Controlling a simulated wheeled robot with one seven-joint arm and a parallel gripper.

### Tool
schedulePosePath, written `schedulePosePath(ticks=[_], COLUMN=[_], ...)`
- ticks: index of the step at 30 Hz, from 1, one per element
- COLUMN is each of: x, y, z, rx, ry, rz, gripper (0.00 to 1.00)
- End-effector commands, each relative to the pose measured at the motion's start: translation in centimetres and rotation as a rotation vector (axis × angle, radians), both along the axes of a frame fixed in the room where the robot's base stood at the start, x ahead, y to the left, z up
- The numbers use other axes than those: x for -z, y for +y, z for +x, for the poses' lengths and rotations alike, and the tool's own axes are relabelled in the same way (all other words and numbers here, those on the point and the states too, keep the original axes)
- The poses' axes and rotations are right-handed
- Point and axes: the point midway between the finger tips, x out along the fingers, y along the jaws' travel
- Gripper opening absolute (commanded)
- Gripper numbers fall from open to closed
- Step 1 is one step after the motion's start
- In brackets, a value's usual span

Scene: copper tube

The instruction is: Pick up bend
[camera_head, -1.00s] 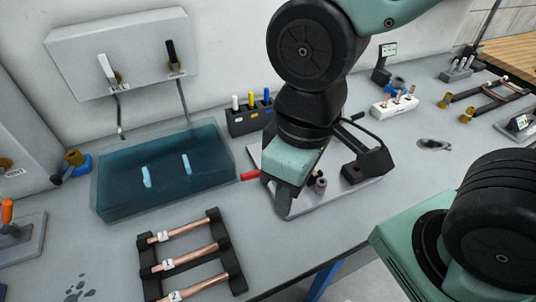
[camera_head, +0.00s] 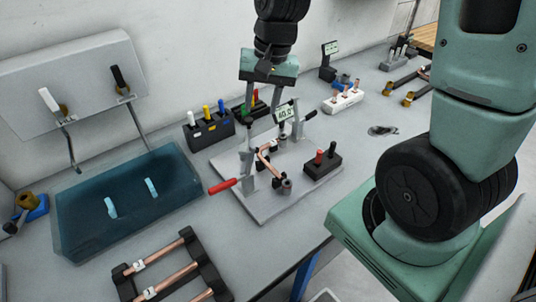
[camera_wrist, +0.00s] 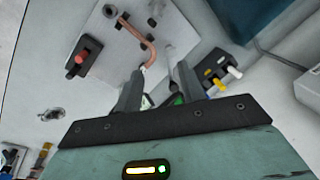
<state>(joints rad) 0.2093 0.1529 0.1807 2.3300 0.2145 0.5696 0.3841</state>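The bend is a bent copper tube (camera_head: 267,158) in the bending fixture, on a light grey base plate (camera_head: 230,165). It also shows in the wrist view as a copper hook shape (camera_wrist: 146,46) beyond the fingertips. My gripper (camera_head: 260,114) points down above and behind the bend, apart from it. In the wrist view its two fingers (camera_wrist: 160,72) are spread with nothing clearly between them, so it is open. Parts of the fixture partly hide the tube in the head view.
A red-handled lever (camera_head: 223,186), an angle display (camera_head: 287,112) and a button box (camera_head: 322,166) crowd the fixture. A marker holder (camera_head: 209,131) stands left. A blue bath (camera_head: 75,235) and a rack with copper tubes (camera_head: 205,262) lie nearer.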

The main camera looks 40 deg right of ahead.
Motion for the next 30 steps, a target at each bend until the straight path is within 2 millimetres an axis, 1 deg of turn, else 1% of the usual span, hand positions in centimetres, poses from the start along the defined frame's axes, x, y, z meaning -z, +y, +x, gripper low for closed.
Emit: schedulePosePath(ticks=[1, 3, 6, 8, 10, 15, 24, 30], x=[0.0, 0.1, 0.4, 1.0, 2.0, 5.1, 10.0, 11.9], y=[-2.0, -3.7, -4.9, -5.0, -4.9, -4.4, -3.7, -3.4], z=[0.7, 1.2, 1.6, 1.7, 1.8, 2.1, 2.8, 3.1], rx=[0.084, 0.160, 0.214, 0.223, 0.223, 0.220, 0.218, 0.216], ry=[0.002, 0.001, 0.002, 0.005, 0.007, 0.009, 0.006, 0.002], rz=[0.006, 0.011, 0.016, 0.017, 0.017, 0.017, 0.016, 0.016], gripper=[0.40, 0.40, 0.40, 0.40, 0.40, 0.40, 0.40, 0.40])
